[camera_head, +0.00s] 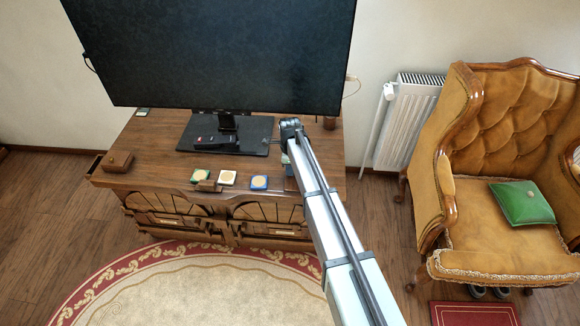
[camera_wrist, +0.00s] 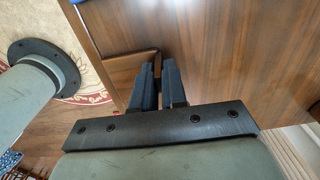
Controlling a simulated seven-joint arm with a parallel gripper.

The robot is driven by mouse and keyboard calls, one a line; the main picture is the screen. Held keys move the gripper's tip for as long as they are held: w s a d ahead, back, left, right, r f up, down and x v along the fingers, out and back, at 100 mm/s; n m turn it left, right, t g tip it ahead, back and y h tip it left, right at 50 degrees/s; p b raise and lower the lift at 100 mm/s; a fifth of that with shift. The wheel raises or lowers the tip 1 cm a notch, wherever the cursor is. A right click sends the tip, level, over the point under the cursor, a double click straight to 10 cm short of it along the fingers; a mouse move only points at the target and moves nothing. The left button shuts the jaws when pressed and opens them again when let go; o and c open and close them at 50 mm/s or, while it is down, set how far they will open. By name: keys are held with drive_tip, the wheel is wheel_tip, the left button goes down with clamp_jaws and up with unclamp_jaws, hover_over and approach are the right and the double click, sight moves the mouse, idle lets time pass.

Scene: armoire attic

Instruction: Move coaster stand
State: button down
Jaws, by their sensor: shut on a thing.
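My gripper (camera_wrist: 160,72) shows in the wrist view, its two dark fingers close together on the edge of a small brown wooden piece (camera_wrist: 122,72). This looks like the coaster stand; the fingers hide part of it. In the head view a dark brown piece (camera_head: 291,184) shows just left of my arm at the cabinet's front edge, and my arm hides most of the gripper. Whether the piece touches the wooden top is not clear. A green-edged coaster (camera_head: 201,174), a pale coaster (camera_head: 227,178) and a blue coaster (camera_head: 259,182) lie to the left.
The wooden cabinet (camera_head: 160,150) carries a large monitor (camera_head: 215,50) on a dark base. A small wooden box (camera_head: 118,161) stands at the left end, and a brown cup-like thing (camera_head: 330,122) at the back right. A tufted armchair (camera_head: 490,240) stands to the right.

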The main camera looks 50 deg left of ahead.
drive_tip(key=c, duration=1.1)
unclamp_jaws()
wheel_tip(320, 180, up, 14)
drive_tip(key=shift+f, duration=0.1)
